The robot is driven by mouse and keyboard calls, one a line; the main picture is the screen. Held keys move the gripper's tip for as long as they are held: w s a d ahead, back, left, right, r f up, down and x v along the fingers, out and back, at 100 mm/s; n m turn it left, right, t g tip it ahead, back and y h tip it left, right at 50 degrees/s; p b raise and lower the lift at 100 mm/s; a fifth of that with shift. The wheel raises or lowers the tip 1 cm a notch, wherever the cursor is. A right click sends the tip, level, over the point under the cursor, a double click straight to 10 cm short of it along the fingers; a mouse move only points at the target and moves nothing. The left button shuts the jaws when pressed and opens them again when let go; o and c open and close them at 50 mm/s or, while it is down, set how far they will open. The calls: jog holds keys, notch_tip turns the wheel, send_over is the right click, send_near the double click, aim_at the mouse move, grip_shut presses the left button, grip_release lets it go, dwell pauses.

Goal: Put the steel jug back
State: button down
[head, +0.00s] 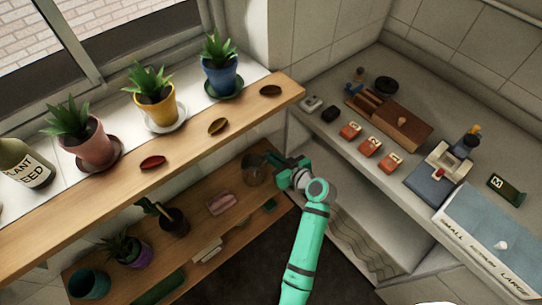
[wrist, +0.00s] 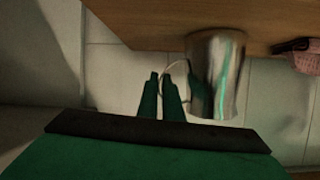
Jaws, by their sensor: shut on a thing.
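The steel jug (wrist: 218,72) is a shiny metal cylinder with a thin loop handle. In the wrist view it is right of my gripper (wrist: 161,92), whose fingers are close together and shut on the handle. In the head view the jug (head: 254,174) shows small and dark at the right end of the lower wooden shelf (head: 140,248). My gripper (head: 274,165) is beside it there, partly hidden by my wrist.
The upper shelf (head: 50,224) runs above, with potted plants and small coloured dishes. The lower shelf holds a pink item (head: 221,202), a dark pot (head: 173,221) and other plants. The counter (head: 330,128) at right carries a wooden block (head: 392,119) and orange cards.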

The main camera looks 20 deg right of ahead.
jog(key=c, duration=1.9)
grip_release()
jog(key=v, duration=1.2)
jog(key=s+a+f+m+g+h, duration=0.1)
jog(key=s+a+f+m+h, duration=0.35)
jog(key=s+a+f, duration=0.7)
jog(key=s+a+r+t, duration=0.1)
jog(key=s+a+r, duration=0.2)
jog(key=s+r, duration=0.1)
jog(key=s+a+r+n+t, duration=0.1)
jog(key=s+a+r, duration=0.3)
jog(key=s, duration=0.3)
jog(key=s+a+r+n+t, duration=0.1)
jog(key=s+a+r, duration=0.2)
jog(key=s+r, duration=0.3)
jog(key=shift+s+a+r+t, duration=0.15)
jog(key=shift+a+r+t, duration=0.05)
jog(key=shift+a+t, duration=0.1)
